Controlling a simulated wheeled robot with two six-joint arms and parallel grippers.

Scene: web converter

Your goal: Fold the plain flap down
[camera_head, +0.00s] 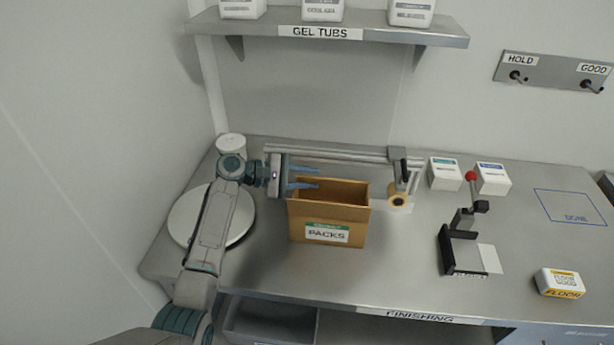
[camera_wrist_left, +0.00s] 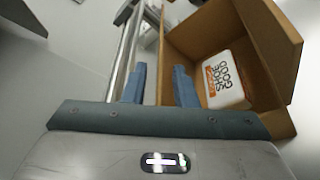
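The brown carton (camera_head: 327,219) with a PACKS label stands upright on the steel bench, its top open. No separate plain flap can be made out with certainty; a raised cardboard panel (camera_head: 338,191) shows along the far side. In the left wrist view, a cardboard panel (camera_wrist_left: 270,45) stands at the upper right. A white pack (camera_wrist_left: 226,78) with an orange label shows inside the carton. Contact with the cardboard cannot be told. My right gripper is out of view.
A metal rail (camera_head: 335,152) runs behind the carton to a tape roll (camera_head: 398,200) at its right. A round white plate (camera_head: 192,216) lies at left. White boxes (camera_head: 444,174) and a red-knobbed clamp (camera_head: 463,222) stand at right.

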